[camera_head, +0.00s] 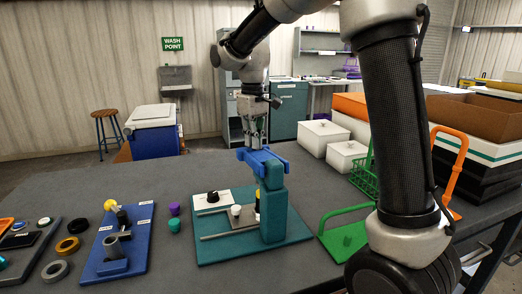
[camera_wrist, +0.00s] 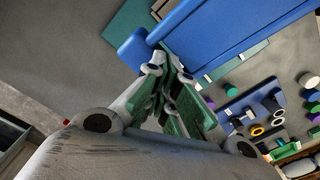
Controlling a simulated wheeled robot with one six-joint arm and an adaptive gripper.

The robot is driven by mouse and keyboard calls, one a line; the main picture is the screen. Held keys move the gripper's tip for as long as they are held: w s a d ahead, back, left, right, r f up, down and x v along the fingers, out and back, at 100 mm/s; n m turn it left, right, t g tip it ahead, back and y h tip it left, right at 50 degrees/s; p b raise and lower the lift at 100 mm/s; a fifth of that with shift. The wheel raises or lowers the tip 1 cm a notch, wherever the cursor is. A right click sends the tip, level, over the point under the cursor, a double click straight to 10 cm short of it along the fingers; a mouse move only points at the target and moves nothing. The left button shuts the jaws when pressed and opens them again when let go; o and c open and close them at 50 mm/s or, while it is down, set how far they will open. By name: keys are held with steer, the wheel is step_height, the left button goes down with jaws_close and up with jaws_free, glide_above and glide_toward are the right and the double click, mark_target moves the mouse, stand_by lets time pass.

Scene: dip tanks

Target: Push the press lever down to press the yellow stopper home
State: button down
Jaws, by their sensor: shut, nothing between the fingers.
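The press has a teal base plate (camera_head: 222,251) and a teal upright column (camera_head: 273,215). Its blue press lever (camera_head: 262,160) sits across the top of the column. A small patch of yellow, seemingly the yellow stopper (camera_head: 257,191), shows beside the column below the lever; the column hides most of it. My gripper (camera_head: 254,146) is shut and empty, pointing down at the lever's far side. In the wrist view the shut fingers (camera_wrist: 178,90) overlap the near end of the blue lever (camera_wrist: 235,45). I cannot tell whether they touch it.
A blue board (camera_head: 117,262) with a yellow ball (camera_head: 110,204) stands left of the press, with purple and teal pieces (camera_head: 174,226) between. A green holder (camera_head: 346,236) stands to the right. White boxes (camera_head: 325,136) stand behind. The table's back left is clear.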

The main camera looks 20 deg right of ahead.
step_height(320, 180, up, 11)
steer(key=shift+f, duration=0.15)
stand_by(0.8)
steer(key=s+d+f+m+t, duration=0.1)
steer(key=s+d+f+m, duration=0.1)
steer(key=s+d, duration=0.3)
steer(key=s+d+f+m+t, duration=0.2)
steer(key=s+d, duration=0.3)
steer(key=s, duration=0.9)
steer(key=s+d+f+m+t, duration=0.1)
steer(key=s+d+f+m, duration=0.1)
steer(key=s+d, duration=0.3)
steer(key=s+f, duration=0.1)
steer(key=s, duration=0.3)
steer(key=shift+s+f, duration=0.25)
steer(key=shift+f, duration=0.05)
stand_by(0.5)
